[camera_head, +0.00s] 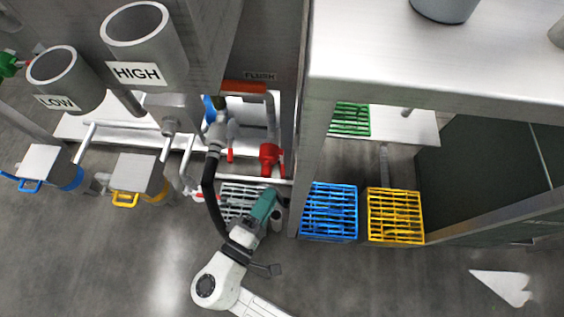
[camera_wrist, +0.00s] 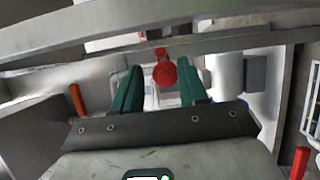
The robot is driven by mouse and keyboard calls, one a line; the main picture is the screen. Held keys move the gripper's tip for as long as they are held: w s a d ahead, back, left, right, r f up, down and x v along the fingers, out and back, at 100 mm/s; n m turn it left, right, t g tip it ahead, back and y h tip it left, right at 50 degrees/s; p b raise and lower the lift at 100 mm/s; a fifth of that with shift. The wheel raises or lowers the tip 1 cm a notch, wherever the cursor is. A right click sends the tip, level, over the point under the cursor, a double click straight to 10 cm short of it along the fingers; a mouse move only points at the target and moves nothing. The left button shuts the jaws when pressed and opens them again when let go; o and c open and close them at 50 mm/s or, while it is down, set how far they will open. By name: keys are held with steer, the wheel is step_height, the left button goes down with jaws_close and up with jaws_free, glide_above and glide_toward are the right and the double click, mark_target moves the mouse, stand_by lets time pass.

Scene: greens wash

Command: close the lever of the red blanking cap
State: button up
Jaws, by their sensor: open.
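The red blanking cap (camera_head: 270,157) sits at the lower end of the grey pipe under the FLUSH label. In the wrist view the cap (camera_wrist: 164,75) shows as a red round face, with a small red part (camera_wrist: 160,52) above it that may be its lever; I cannot tell the lever's position. My gripper (camera_head: 268,195) is just below the cap in the head view. In the wrist view its two green fingers (camera_wrist: 158,70) are spread apart, with the cap seen between them. The gap appears empty, and I cannot tell whether a finger touches the cap.
A black hose with a grey coupling (camera_head: 214,138) hangs left of the cap. A grey crate (camera_head: 232,190) lies below, and blue (camera_head: 329,238) and yellow (camera_head: 396,241) crates stand to the right. A steel counter (camera_head: 440,58) overhangs the right side. Open floor lies at the front.

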mark_target(282, 178)
steer(key=b+x, duration=0.1)
steer(key=x, duration=0.8)
steer(key=shift+w+d+b, duration=0.1)
steer(key=shift+b, duration=0.25)
steer(key=shift+f, duration=0.1)
jaws_close()
